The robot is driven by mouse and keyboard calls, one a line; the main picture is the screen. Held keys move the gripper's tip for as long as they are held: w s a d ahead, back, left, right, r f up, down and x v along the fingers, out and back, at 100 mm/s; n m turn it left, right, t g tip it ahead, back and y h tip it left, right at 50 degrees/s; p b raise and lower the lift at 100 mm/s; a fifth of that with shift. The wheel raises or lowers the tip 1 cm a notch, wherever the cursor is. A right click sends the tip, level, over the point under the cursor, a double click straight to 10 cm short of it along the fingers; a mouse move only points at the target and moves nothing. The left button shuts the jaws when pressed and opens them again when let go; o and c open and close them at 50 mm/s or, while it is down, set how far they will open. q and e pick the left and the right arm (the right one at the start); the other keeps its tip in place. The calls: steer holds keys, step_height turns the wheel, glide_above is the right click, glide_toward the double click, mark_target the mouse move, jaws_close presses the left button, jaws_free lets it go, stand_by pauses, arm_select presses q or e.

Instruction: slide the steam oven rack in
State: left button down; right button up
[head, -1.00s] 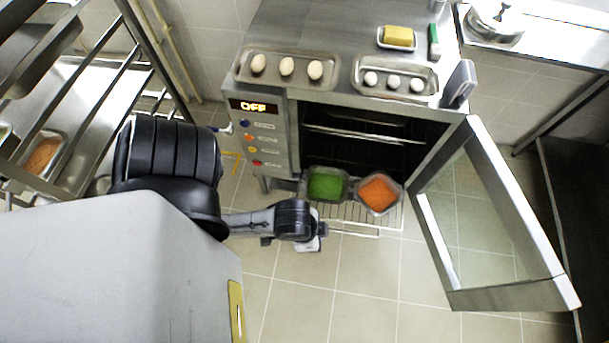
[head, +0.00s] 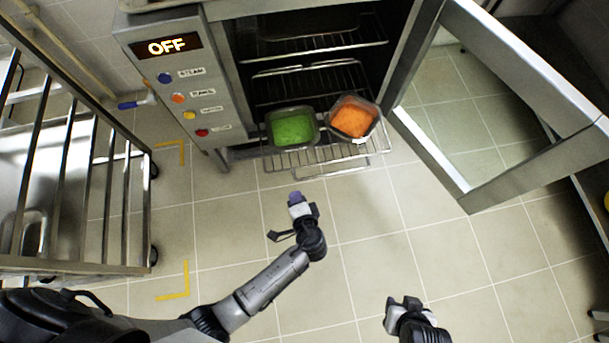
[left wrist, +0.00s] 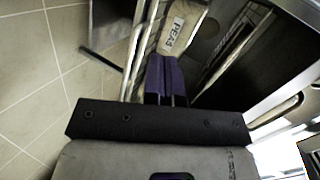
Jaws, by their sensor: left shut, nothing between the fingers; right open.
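The wire steam oven rack (head: 330,170) sticks out of the open oven at its lower level. A pan of green food (head: 292,128) stands on its left and a pan of orange food (head: 353,120) on its right, slightly turned. My left gripper (head: 297,204) is shut and empty, in front of the rack's left part. In the left wrist view its purple fingers (left wrist: 166,80) are together, close to the rack's bars and a pan labelled PEAS (left wrist: 175,32). Contact with the rack is unclear. My right gripper (head: 404,306) is open and empty, low in the head view, well away from the rack.
The oven door (head: 500,110) stands wide open to the right. The oven panel (head: 180,95) reads OFF. A metal trolley (head: 85,190) stands at the left. Tiled floor (head: 370,235) in front of the rack is clear.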

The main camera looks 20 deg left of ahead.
arm_select(q)
steer(key=w+d+f+m+t+b, duration=0.2)
steer(key=w+d+f, duration=0.1)
steer(key=d, duration=0.1)
steer(key=b, duration=0.4)
glide_toward(302, 163)
steer(key=x, duration=0.4)
steer(key=shift+w+f, duration=0.2)
steer(key=shift+w, duration=0.05)
steer(key=shift+w+a, duration=0.35)
steer(key=shift+w, duration=0.05)
arm_select(e)
step_height(302, 163, down, 7)
arm_select(q)
steer(key=shift+w+a, duration=0.1)
arm_select(e)
steer(key=shift+f, duration=0.1)
